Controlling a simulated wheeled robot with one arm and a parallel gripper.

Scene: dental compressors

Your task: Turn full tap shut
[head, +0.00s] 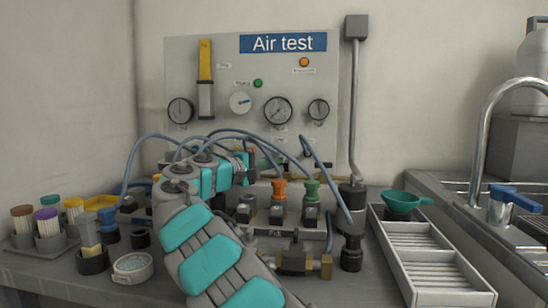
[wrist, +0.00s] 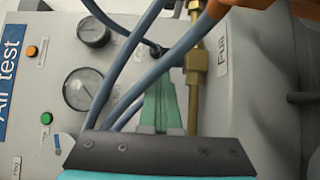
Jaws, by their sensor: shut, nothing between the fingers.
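In the wrist view the label "Full" (wrist: 222,50) is on the grey panel, beside a brass tap (wrist: 195,65).
Blue hoses (wrist: 130,65) cross close around my fingers. The Air test panel (head: 225,60) carries gauges (head: 278,110).

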